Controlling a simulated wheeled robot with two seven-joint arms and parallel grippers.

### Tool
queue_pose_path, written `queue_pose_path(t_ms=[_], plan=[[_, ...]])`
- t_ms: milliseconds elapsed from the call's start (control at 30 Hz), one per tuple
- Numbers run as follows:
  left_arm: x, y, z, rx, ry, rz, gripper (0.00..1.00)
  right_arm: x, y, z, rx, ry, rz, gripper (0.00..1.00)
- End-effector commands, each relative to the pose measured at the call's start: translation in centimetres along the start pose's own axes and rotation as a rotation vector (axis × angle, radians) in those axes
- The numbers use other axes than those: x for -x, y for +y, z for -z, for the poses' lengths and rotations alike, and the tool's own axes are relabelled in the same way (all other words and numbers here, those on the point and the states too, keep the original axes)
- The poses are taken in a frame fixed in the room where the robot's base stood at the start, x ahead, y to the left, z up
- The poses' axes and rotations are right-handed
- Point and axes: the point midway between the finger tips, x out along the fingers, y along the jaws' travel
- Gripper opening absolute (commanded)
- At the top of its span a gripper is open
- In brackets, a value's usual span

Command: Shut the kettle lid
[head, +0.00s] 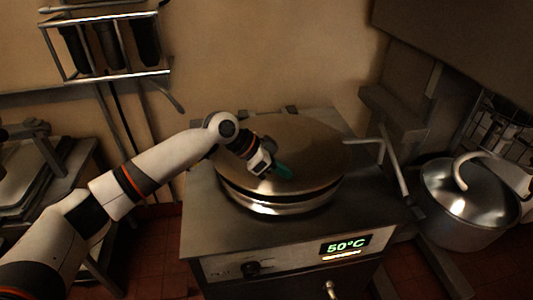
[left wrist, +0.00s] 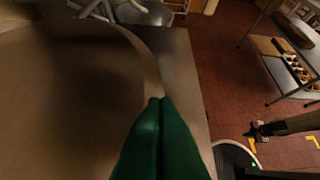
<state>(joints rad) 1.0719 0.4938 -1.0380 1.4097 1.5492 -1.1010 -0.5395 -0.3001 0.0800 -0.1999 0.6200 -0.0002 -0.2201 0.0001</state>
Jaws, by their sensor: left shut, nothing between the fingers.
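The kettle (head: 275,208) is a wide round metal vessel set in a cooker unit. Its broad flat lid (head: 310,150) lies over it, looking down or almost down; a pale rim band shows below the front edge, and I cannot tell whether a small gap is left. My left gripper (head: 284,172) reaches in from the left, its green fingers shut and empty over the lid's front half. In the left wrist view the shut green fingers (left wrist: 160,102) are over the lid (left wrist: 70,90), near its edge. Whether they touch it is unclear. My right gripper is not clearly seen.
The cooker's front panel has a display (head: 345,246) reading 50°C and a dark knob (head: 252,268). A bent metal bar (head: 393,165) stands right of the lid. A lidded pot (head: 468,200) is farther right. A wall rack (head: 105,45) hangs upper left.

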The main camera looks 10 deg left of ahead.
Motion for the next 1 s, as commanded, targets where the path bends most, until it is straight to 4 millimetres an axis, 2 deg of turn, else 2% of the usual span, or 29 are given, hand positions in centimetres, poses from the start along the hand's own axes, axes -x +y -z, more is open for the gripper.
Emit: queue_pose_path(t_ms=[100, 300, 700, 867, 1000], plan=[[-1.4, -0.1, 1.1, 0.004, 0.002, 0.001, 0.00, 1.2, 0.0, -0.1, 0.000, 0.000, 0.000, 0.00], [-2.8, 0.0, 2.6, 0.003, 0.001, 0.001, 0.00, 1.8, 0.0, -0.2, 0.000, 0.000, 0.000, 0.00], [-3.2, 0.0, 2.9, 0.001, 0.000, 0.000, 0.00, 1.8, 0.0, -0.2, -0.001, 0.000, -0.001, 0.00], [-4.2, 0.0, 3.9, 0.002, 0.000, 0.002, 0.00, 0.8, 0.0, -0.1, -0.001, -0.001, -0.001, 0.00], [-6.0, -0.1, 5.8, 0.002, 0.001, 0.002, 0.00, -1.0, 0.1, 0.1, -0.001, -0.001, -0.001, 0.00]])
